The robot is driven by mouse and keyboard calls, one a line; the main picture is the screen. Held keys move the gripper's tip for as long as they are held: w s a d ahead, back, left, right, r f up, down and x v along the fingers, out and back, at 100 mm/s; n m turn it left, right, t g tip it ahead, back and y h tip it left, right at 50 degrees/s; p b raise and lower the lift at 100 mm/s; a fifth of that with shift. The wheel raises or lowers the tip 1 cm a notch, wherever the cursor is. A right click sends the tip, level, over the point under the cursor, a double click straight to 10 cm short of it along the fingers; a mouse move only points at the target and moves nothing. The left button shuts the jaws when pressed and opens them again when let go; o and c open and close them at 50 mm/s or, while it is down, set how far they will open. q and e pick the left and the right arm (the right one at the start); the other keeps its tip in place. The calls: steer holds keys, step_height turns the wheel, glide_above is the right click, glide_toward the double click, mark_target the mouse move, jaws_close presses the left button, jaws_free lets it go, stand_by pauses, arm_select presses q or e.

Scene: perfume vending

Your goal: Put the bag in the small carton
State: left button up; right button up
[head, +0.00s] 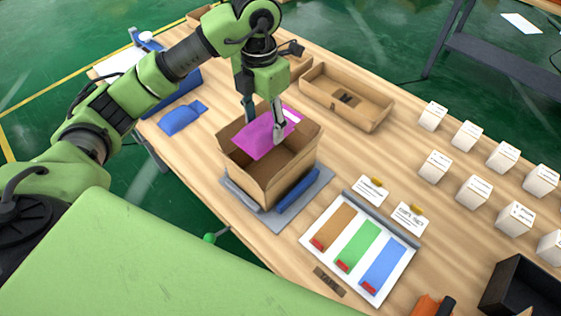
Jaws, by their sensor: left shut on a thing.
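The bag (257,136) is a magenta, flat packet with a pale patch near its upper right corner. My left gripper (264,122) is shut on it, with one finger in front of the bag. The bag is tilted over the opening of the small carton (262,178), an open brown box with its flaps up. The bag's lower part appears at or just within the carton's rim; I cannot tell how deep it is. The carton stands on a grey-blue fixture (232,190) on the wooden table. My right gripper is not in view.
A longer open carton (345,96) lies behind to the right. Several small white boxes (473,190) stand at the right. A white tray with coloured strips (358,248) lies in front right. A blue item (182,117) lies left of the carton.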

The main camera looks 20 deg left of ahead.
arm_select(q)
steer(key=shift+w+f, duration=0.1)
steer(key=shift+f, duration=0.4)
steer(key=shift+s+f, duration=0.2)
steer(key=shift+f, duration=0.1)
step_height(320, 180, down, 5)
steer(key=p, duration=0.2)
glide_above(267, 177)
step_height(267, 177, down, 7)
steer(key=shift+f, duration=0.4)
step_height(267, 177, down, 4)
steer(key=shift+r+p, duration=0.2)
steer(key=shift+p, duration=0.5)
steer(key=shift+f, duration=0.25)
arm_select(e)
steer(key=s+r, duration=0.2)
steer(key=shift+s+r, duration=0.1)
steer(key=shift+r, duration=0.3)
arm_select(q)
steer(key=shift+f, duration=0.1)
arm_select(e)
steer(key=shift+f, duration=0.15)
